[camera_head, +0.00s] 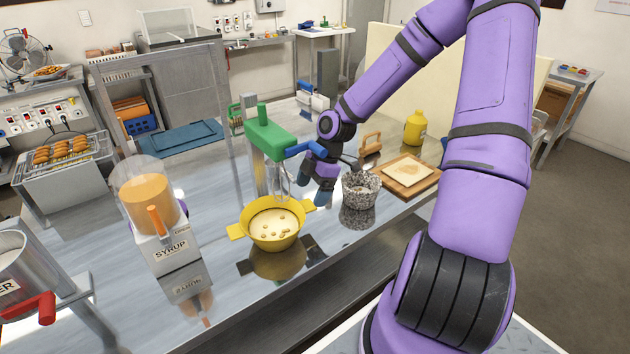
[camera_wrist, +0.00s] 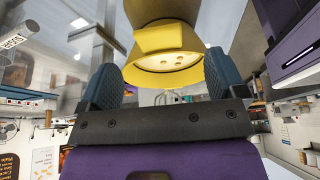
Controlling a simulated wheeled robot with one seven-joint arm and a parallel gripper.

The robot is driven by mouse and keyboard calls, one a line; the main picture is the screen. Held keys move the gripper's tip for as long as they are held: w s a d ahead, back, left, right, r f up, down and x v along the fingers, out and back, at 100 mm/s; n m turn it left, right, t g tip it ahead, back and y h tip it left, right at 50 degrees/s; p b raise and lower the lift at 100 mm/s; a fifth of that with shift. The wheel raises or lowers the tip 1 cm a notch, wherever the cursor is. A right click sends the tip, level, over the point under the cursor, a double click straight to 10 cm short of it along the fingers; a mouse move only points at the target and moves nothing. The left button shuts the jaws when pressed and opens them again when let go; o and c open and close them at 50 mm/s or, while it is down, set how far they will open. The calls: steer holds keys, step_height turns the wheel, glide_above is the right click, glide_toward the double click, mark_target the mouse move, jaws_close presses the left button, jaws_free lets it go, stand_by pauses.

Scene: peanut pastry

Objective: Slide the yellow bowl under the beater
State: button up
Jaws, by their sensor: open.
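The yellow bowl (camera_head: 262,238) stands upright on the shiny metal table, with pale round pieces inside and a flat tab on each side. The beater (camera_head: 264,137) is a green stand with a blue lever and a wire whisk (camera_head: 279,182). The whisk hangs just behind the bowl's far rim, not clearly over its middle. My gripper (camera_head: 313,188) is open and empty, to the right of the bowl, near its right tab. In the wrist view, the bowl (camera_wrist: 165,38) appears upside down ahead, its tab between the blue fingers and apart from them.
A speckled grey pot (camera_head: 361,193) stands close to the right of my gripper. Beyond it are a wooden board (camera_head: 400,190) and a yellow bottle (camera_head: 415,127). A syrup dispenser (camera_head: 163,215) stands to the left. Table between dispenser and bowl is clear.

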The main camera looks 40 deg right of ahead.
mark_target(307, 205)
steer(key=shift+x, duration=3.95)
steer(key=shift+c, duration=0.5)
steer(key=c, duration=1.5)
steer(key=shift+c, duration=0.2)
steer(key=shift+d, duration=0.25)
